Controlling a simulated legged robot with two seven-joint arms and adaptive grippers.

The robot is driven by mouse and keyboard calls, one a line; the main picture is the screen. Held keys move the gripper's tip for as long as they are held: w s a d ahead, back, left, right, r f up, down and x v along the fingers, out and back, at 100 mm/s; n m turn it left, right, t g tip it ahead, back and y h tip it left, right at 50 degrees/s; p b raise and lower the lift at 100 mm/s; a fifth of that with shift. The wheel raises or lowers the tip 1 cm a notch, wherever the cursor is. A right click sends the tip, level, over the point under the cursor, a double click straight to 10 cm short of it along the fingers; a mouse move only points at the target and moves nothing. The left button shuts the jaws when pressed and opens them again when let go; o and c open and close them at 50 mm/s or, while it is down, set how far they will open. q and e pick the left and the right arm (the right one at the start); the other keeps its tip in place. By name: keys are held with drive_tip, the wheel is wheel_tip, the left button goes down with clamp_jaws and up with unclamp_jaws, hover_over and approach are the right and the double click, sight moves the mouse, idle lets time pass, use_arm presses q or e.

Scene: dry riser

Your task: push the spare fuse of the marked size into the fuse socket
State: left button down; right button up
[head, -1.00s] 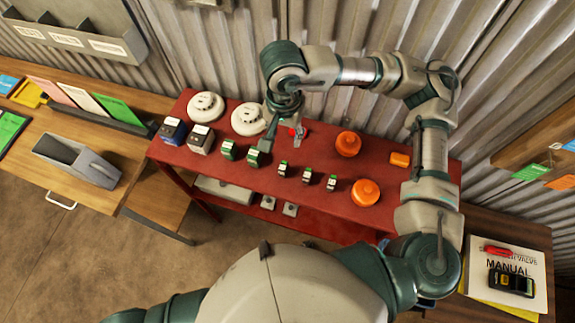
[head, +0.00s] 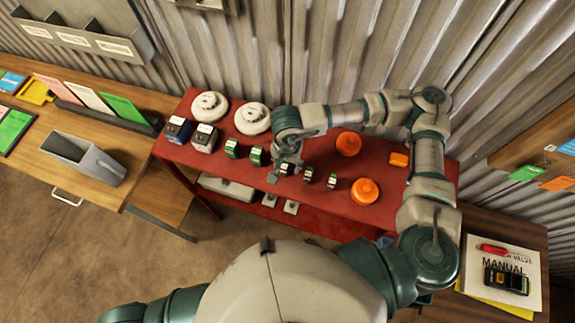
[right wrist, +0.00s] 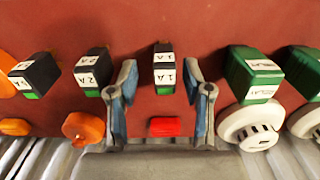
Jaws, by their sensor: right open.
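Three small dark fuses with white labels and green ends stand in a row on the red bench (head: 322,218). The one labelled 1 A (right wrist: 164,68) sits between the fingers of my right gripper (right wrist: 162,88), which is open and astride it. In the head view, my right gripper (head: 285,172) hangs low over this fuse at the left end of the row. The 2 A fuse (right wrist: 93,72) stands beside it; it also shows in the head view (head: 308,175). The third fuse (head: 331,181) has an unclear label. I cannot make out the fuse socket. My left gripper is out of view.
Two green relay blocks (head: 256,155), dark and grey boxes (head: 204,138) and white round detectors (head: 251,118) stand left of the fuses. Orange domed parts (head: 365,191) stand right. A red part (right wrist: 163,127) lies behind the 1 A fuse, near the corrugated wall (head: 350,50).

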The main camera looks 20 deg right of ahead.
drive_tip(key=shift+a+f, duration=0.2)
drive_tip(key=shift+a, duration=0.3)
drive_tip(key=c, duration=0.3)
clamp_jaws()
drive_tip(key=shift+d, duration=0.4)
